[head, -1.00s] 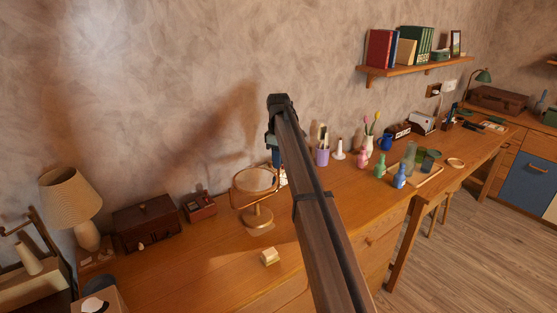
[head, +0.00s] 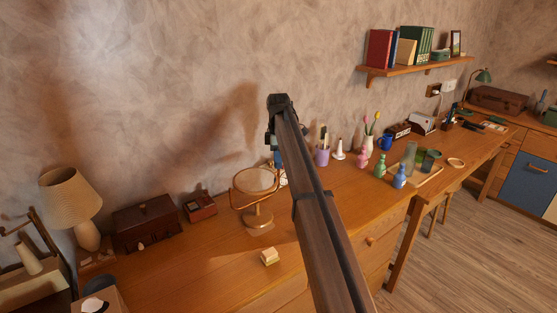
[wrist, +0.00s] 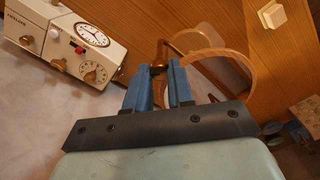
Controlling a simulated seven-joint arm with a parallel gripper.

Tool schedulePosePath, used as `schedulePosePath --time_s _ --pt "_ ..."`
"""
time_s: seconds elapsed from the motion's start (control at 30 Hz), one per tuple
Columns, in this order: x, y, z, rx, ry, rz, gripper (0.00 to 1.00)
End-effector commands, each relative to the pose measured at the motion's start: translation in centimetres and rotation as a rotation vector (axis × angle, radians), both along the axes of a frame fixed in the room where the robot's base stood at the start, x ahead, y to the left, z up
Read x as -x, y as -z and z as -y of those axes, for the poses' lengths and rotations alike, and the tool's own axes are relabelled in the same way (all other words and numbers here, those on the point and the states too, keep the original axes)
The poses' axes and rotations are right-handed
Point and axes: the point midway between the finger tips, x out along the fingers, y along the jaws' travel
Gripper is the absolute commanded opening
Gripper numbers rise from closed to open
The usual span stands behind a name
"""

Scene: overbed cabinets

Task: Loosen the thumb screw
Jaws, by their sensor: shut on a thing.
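The round table mirror (head: 254,180) stands upright on a brass base on the wooden desk, held in a brass yoke. Its ring also shows in the wrist view (wrist: 222,53). My gripper (wrist: 159,72) has its blue fingers closed on the thumb screw (wrist: 158,69), a small dark knob at the side of the mirror's frame. The fingers hide much of the knob. In the head view my arm covers most of the gripper, and only a bit of blue finger (head: 277,158) shows beside the mirror's right edge.
A cream clock radio (wrist: 74,38) is close by in the wrist view. A small cream and gold block (head: 269,257) lies in front of the mirror. A dark red box (head: 200,206) stands left, a purple pen cup (head: 322,155) right. The desk front is mostly clear.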

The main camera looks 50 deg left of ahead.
Motion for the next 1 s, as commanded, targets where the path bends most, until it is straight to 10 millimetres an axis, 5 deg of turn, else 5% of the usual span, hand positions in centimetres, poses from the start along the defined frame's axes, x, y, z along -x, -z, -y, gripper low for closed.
schedulePosePath --time_s 0.13,0.17,0.4,0.77,1.0 --pt "0.0 0.0 0.0 0.0 0.001 0.0 0.0" --pt "0.0 0.0 0.0 0.0 0.001 0.0 0.24" --pt "0.0 0.0 0.0 0.0 0.001 0.0 0.47" --pt "0.0 -0.6 0.0 -0.001 0.001 0.001 0.48" --pt "-0.1 -4.1 -0.1 -0.002 0.001 0.0 0.48"
